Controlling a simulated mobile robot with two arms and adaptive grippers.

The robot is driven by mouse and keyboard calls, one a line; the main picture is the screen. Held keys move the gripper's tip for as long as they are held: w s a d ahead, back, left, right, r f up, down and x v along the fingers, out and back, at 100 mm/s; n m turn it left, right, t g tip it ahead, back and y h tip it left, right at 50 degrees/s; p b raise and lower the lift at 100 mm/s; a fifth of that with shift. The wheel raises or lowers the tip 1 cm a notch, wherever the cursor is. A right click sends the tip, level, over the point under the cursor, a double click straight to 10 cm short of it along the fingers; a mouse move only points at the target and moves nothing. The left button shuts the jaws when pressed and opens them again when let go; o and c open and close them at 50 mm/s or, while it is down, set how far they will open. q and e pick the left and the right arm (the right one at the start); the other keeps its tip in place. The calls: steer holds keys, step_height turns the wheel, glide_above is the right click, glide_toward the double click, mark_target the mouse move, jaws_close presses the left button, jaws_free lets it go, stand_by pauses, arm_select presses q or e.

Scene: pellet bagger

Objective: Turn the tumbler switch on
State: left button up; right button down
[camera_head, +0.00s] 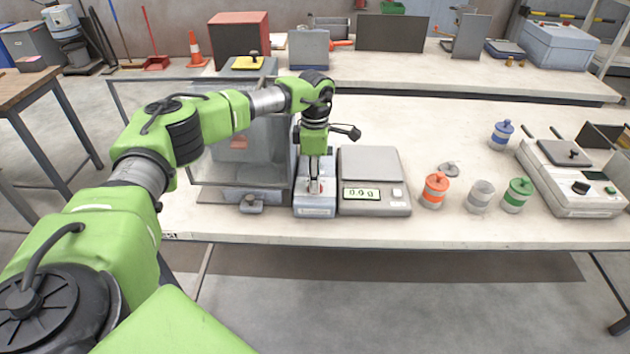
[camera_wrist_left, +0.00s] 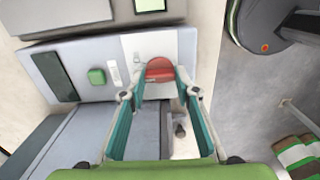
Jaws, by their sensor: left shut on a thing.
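The tumbler switch is a small red rocker (camera_wrist_left: 160,70) on a white plate of a narrow grey unit (camera_head: 314,210). In the wrist view it sits between the fingertips of my left gripper (camera_wrist_left: 160,85). In the head view my left gripper (camera_head: 315,185) reaches down onto the unit from above and largely hides the switch. Its fingers are shut on the switch, one on each side. Which way the rocker is tipped cannot be told. The wrist view also shows a dark display (camera_wrist_left: 54,75) and a green button (camera_wrist_left: 97,76) on the unit. My right gripper is out of view.
A scale (camera_head: 372,165) reading 0.00 stands right beside the unit. A large transparent-walled machine (camera_head: 235,165) stands close on the left. Orange (camera_head: 435,190), clear (camera_head: 480,196), green (camera_head: 516,194) and blue (camera_head: 501,134) jars stand to the right. The table's front strip is clear.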

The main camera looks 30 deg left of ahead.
arm_select(q)
steer(key=m+b, duration=0.1)
steer(key=m, duration=0.2)
steer(key=shift+w, duration=0.1)
steer(key=shift+m+b, duration=0.35)
steer(key=shift+m, duration=0.95)
steer(key=shift+r, duration=0.1)
steer(key=o, duration=1.1)
step_height(320, 180, up, 12)
